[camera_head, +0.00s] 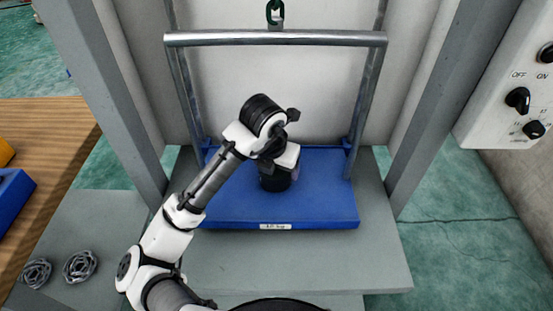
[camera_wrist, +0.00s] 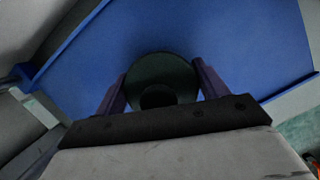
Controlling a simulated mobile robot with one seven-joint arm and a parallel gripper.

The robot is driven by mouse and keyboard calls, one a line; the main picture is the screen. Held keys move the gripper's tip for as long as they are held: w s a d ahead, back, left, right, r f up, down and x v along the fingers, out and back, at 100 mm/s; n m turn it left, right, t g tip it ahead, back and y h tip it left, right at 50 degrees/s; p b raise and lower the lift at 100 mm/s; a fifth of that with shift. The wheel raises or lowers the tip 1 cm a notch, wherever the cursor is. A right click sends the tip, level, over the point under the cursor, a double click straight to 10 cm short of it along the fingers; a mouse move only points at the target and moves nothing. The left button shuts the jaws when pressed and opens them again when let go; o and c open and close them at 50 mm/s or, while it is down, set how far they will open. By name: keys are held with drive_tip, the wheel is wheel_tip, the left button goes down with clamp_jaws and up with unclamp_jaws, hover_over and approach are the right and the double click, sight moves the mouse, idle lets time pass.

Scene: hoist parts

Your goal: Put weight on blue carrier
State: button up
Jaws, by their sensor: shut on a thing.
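The blue carrier (camera_head: 325,198) is a flat blue platform hung from a metal frame, with a small white label on its front edge. It also fills much of the wrist view (camera_wrist: 235,40). The weight (camera_wrist: 160,70) is a dark round piece between my gripper's two fingers in the wrist view. In the head view my gripper (camera_head: 279,172) is over the middle of the carrier, with the dark weight (camera_head: 275,183) below it. My gripper is shut on the weight. I cannot tell whether the weight's underside touches the carrier.
Grey posts (camera_head: 108,100) stand left and right of the carrier, and a metal bar (camera_head: 275,39) crosses above it. A control box (camera_head: 515,75) is at the right. A wooden table (camera_head: 50,150) with a blue object (camera_head: 12,195) is at the left. The carrier's right side is clear.

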idle(0.4)
drive_tip(key=o, duration=2)
drive_tip(key=shift+f, duration=0.1)
drive_tip(key=shift+o, duration=0.2)
drive_tip(key=v, duration=1.2)
drive_tip(key=shift+p, duration=0.35)
